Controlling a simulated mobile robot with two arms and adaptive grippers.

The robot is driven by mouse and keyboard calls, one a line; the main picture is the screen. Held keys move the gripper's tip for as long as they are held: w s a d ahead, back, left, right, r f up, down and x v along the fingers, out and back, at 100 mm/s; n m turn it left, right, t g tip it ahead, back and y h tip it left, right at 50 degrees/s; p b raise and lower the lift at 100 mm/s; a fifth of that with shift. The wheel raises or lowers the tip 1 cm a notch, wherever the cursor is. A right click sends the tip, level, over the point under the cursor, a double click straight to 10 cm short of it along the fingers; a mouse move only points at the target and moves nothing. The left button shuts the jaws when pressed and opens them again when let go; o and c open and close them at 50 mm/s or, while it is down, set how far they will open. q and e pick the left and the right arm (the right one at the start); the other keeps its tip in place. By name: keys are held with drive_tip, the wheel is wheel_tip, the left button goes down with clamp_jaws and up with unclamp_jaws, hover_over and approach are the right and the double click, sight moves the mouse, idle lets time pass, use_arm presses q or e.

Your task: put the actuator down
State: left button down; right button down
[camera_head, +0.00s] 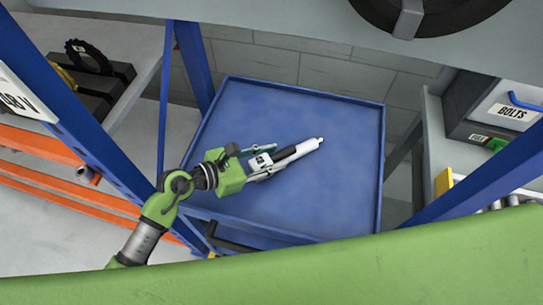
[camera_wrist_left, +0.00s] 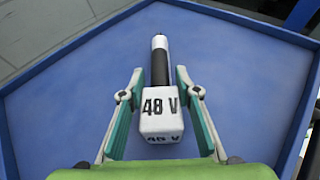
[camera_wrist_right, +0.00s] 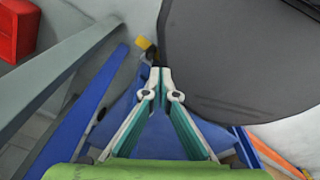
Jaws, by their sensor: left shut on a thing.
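The actuator (camera_head: 307,147) has a white tip, a black shaft and a white end block. In the left wrist view it (camera_wrist_left: 161,112) shows "48 V" on the block and points away from me. My left gripper (camera_head: 277,157) is shut on it, with one finger on each side. The actuator is over the blue tray (camera_head: 342,195), inside its raised rim; I cannot tell whether it touches the surface. My right gripper (camera_wrist_right: 160,72) is shut and empty in the right wrist view. It is not visible in the head view.
Around the actuator the tray is bare. Blue posts (camera_head: 88,130) and a shelf with orange rails (camera_head: 75,200) stand on the left. A grey "BOLTS" bin (camera_head: 505,108) sits on the right shelf. A large dark round object (camera_wrist_right: 245,60) is close to my right gripper.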

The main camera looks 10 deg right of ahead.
use_arm(q)
drive_tip(key=shift+r, duration=0.1)
drive_tip(key=c, duration=1.5)
unclamp_jaws()
drive_tip(key=shift+s+a, duration=0.15)
drive_tip(key=shift+a, duration=0.1)
drive_tip(key=b+v, duration=0.2)
drive_tip(key=v, duration=0.8)
drive_tip(key=shift+a, duration=0.1)
drive_tip(key=shift+s+a+r, duration=0.25)
drive_tip(key=shift+a+r, duration=0.15)
drive_tip(key=shift+a, duration=0.05)
